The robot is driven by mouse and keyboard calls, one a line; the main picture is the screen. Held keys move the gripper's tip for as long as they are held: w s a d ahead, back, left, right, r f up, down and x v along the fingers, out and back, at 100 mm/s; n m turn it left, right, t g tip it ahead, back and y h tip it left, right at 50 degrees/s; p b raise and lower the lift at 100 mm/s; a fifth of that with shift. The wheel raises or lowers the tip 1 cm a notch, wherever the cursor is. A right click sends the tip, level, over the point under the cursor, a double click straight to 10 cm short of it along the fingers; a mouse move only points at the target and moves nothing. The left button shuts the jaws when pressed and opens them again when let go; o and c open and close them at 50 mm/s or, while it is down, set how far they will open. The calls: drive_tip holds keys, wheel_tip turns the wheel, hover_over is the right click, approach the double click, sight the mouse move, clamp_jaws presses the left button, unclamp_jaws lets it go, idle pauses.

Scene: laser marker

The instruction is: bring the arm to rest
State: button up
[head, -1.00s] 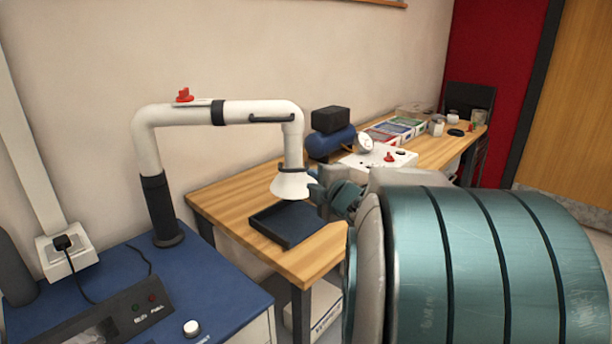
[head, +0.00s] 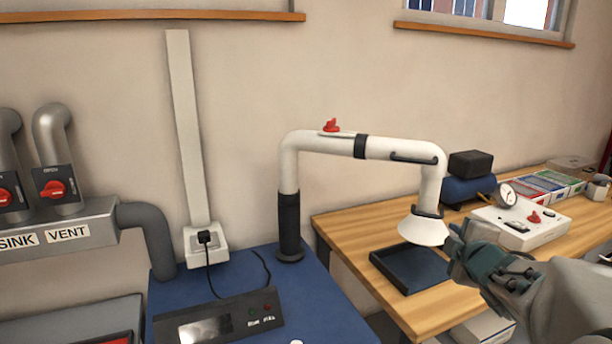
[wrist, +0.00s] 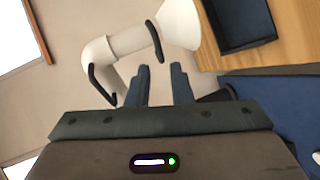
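My gripper (head: 456,246) is at the right of the head view, close beside the white hood of the extraction arm. In the wrist view my gripper (wrist: 161,76) shows two dark fingers with a gap between them and nothing in the gap. It is open and empty. My arm reaches in from the lower right of the head view. I cannot tell whether a finger touches the hood (head: 424,231), which hangs over the dark tray (head: 405,280).
The white extraction arm (head: 385,148) with a red handle (head: 331,125) stands on the blue-topped bench (head: 330,310). Vent pipes (head: 55,155) are at the left.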

drive_tip(key=s+a+f+m+g+y+p, duration=0.1)
drive_tip(key=s+a+f+m+g+p, duration=0.1)
drive_tip(key=s+a+m+g, duration=0.4)
drive_tip(key=s+a+f+m+g+y+p, duration=0.1)
drive_tip(key=s+a+f+m+g+p, duration=0.2)
drive_tip(key=s+a+f+m+g, duration=0.2)
drive_tip(key=s+a+m+g, duration=0.1)
drive_tip(key=s+a+m, duration=0.2)
drive_tip(key=s+a, duration=0.3)
drive_tip(key=shift+s+a, duration=0.4)
drive_tip(key=shift+s, duration=1.1)
drive_tip(key=shift+f, duration=0.1)
idle(0.5)
